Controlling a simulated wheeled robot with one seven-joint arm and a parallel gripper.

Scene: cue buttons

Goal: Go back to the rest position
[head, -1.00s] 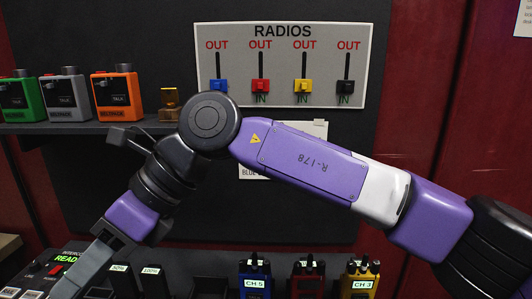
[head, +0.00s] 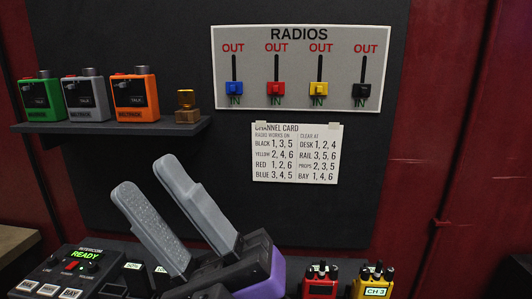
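My gripper (head: 146,178) is in the lower middle of the head view, its two grey fingers pointing up and to the left. The fingers stand apart with nothing between them, so it is open and empty. Its dark palm and a purple part of my arm show at the bottom edge. The gripper is in front of the desk and hides part of it.
An intercom box (head: 65,268) reading READY is at lower left. Red (head: 320,283) and yellow (head: 375,283) radios stand at lower right. Green, grey and orange beltpacks (head: 133,98) sit on a shelf. The RADIOS board (head: 300,40) and channel card (head: 296,152) hang behind.

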